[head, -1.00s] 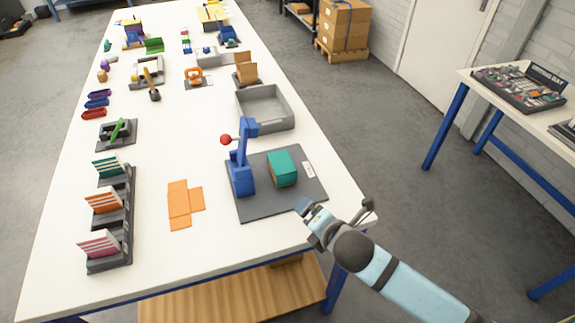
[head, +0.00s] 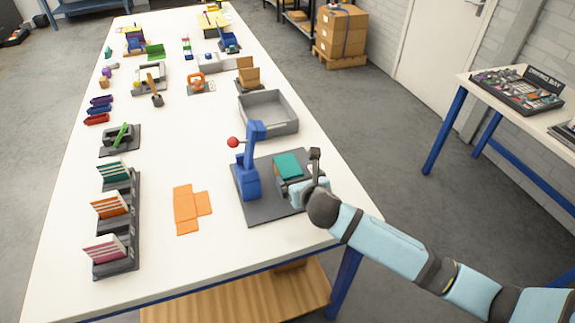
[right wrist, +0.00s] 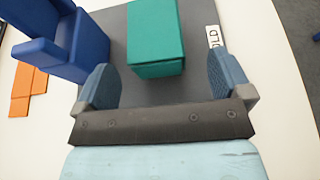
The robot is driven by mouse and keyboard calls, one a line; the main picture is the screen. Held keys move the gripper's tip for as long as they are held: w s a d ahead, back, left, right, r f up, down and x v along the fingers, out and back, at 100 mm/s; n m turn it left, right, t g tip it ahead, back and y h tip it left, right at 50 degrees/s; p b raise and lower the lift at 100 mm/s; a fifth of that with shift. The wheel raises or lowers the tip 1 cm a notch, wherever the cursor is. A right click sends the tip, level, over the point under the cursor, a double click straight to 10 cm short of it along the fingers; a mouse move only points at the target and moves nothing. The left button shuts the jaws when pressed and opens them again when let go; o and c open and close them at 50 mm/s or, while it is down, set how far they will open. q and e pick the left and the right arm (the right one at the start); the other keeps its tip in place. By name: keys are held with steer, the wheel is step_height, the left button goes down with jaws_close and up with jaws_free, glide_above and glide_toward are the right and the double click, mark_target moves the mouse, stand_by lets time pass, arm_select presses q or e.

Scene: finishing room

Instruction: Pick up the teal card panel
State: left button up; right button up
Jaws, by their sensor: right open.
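A teal block-shaped piece (head: 287,165) sits on the dark grey mat (head: 262,208); in the right wrist view the teal piece (right wrist: 155,32) shows a flat top and near face. I cannot tell whether it is one folded card panel or a panel over a block. Teal cards (head: 113,170) also stand in the far slot of a rack at the left. My right gripper (head: 300,187) is at the near side of the teal piece and partly hides it. It is open, and its fingers (right wrist: 160,65) are spread wider than the piece, with nothing between them. My left gripper is not in view.
A blue lever press (head: 248,170) with a red knob stands close left of the teal piece. A flat orange cut-out (head: 187,208) lies left of the mat. A grey tray (head: 296,127) is behind. White tabletop is free between rack and cut-out.

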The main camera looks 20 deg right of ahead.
mark_target(290, 170)
steer(key=x, duration=0.4)
steer(key=shift+w+a+r, duration=0.25)
steer(key=shift+a+r, duration=0.05)
steer(key=shift+r, duration=0.05)
steer(key=shift+w+f, duration=0.25)
steer(key=shift+w, duration=0.3)
steer(key=c, duration=1)
steer(key=shift+r, duration=0.1)
